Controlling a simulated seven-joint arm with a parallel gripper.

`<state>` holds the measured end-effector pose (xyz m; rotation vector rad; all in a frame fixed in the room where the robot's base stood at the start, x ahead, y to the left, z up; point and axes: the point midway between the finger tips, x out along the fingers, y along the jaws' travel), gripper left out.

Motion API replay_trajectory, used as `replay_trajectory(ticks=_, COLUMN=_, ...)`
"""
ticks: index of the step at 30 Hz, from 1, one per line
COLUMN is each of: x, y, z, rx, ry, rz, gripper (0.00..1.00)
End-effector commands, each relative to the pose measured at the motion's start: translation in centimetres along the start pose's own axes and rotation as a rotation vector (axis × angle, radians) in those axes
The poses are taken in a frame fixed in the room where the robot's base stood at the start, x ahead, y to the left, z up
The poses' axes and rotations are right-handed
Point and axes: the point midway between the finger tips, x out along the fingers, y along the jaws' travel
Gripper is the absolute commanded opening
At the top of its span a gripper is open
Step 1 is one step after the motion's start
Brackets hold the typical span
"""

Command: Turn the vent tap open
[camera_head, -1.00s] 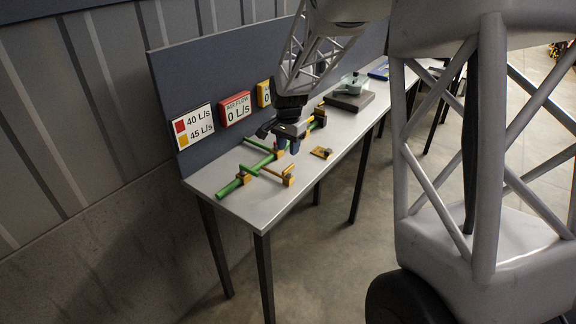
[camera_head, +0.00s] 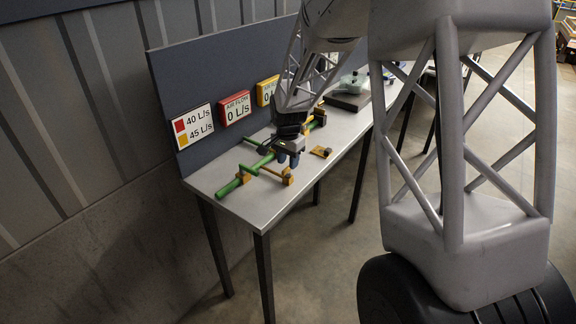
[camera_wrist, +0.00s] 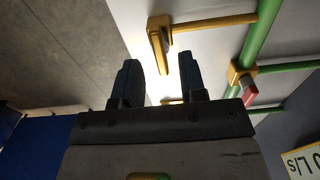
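A green pipe (camera_head: 230,187) lies along the grey bench, with a thin yellow branch pipe (camera_head: 273,171) beside it. The branch ends in a yellow tap (camera_head: 288,177) at the bench's front side. In the wrist view the yellow tap (camera_wrist: 159,48) shows its handle beyond and roughly between my fingertips, with no clear contact. My gripper (camera_head: 290,160) is just above and behind the tap; in the wrist view it is open and empty (camera_wrist: 160,65). A red handle (camera_wrist: 249,97) sits by a yellow fitting on the green pipe (camera_wrist: 262,35). Which part is the vent tap is not labelled.
Signs stand on the back panel: a 40/45 L/s legend (camera_head: 194,126), a red air flow display (camera_head: 235,108) reading 0 L/s and a yellow display (camera_head: 267,91). The bench's front edge is close by.

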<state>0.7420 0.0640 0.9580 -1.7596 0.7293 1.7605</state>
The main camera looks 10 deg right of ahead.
Motion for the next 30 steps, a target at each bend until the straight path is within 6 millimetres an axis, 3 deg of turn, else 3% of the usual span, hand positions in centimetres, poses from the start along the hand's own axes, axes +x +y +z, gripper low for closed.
replay_trajectory(ticks=7, x=1.9, y=0.0, z=0.0, rx=0.000, ry=0.000, rz=0.000, gripper=0.38)
replay_trajectory(ticks=18, x=2.2, y=0.0, z=0.0, rx=0.000, ry=0.000, rz=0.000, gripper=0.38)
replay_trajectory(ticks=25, x=2.2, y=0.0, z=0.0, rx=0.000, ry=0.000, rz=0.000, gripper=0.03)
replay_trajectory(ticks=30, x=2.2, y=0.0, z=0.0, rx=-0.001, ry=0.000, rz=0.000, gripper=0.00)
